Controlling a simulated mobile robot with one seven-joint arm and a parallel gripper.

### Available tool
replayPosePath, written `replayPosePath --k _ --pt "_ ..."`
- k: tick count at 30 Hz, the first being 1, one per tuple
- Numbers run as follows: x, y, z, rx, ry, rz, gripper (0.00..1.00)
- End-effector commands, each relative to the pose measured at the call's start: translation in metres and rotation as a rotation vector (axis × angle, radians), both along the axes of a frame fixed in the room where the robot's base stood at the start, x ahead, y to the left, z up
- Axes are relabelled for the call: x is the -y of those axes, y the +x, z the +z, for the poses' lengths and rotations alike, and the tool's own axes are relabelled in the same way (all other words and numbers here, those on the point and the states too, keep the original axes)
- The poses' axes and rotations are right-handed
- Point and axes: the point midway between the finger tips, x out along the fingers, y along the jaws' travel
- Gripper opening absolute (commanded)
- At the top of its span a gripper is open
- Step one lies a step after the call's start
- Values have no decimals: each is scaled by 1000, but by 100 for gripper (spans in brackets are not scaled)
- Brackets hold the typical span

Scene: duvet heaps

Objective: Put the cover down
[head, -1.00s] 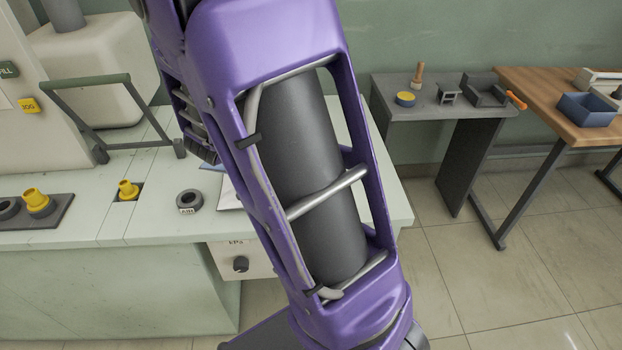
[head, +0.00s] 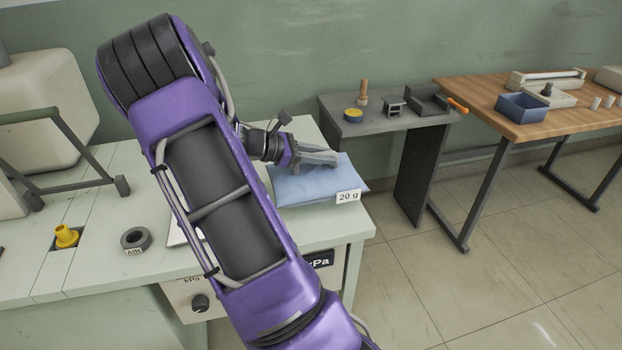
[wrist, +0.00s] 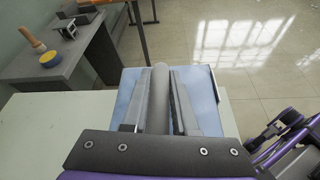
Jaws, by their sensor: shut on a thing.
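The cover is a pale blue, puffy, pillow-like piece (head: 305,190) with a white "20 g" tag at its front right corner. It is at the right end of the pale bench; I cannot tell whether it rests on the top or hangs just above it. My gripper (head: 322,158) is over its upper side, shut on it. In the wrist view the cover (wrist: 206,100) shows on both sides of my gripper (wrist: 159,100). A grey rounded ridge lies between the fingers; I cannot tell if it is a fold of the cover. The cover's underside is hidden.
The pale bench (head: 95,205) also holds a black ring (head: 135,239) and a yellow fitting (head: 66,236). A grey side table (head: 380,122) with small items and a wooden table (head: 560,128) stand to the right. Open floor lies beyond the bench's right edge.

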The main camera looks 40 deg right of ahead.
Motion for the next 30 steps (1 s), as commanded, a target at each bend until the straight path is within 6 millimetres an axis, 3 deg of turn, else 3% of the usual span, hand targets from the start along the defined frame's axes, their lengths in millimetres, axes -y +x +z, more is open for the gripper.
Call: replayPosePath --k 12,23,24,28,30 --pt "0 0 -46 -2 0 1 0" --pt "0 0 -50 1 -1 1 0" --pt "0 0 -50 2 0 2 30" --pt "0 0 -49 2 -1 3 54" --pt "0 0 -49 2 -1 3 57"
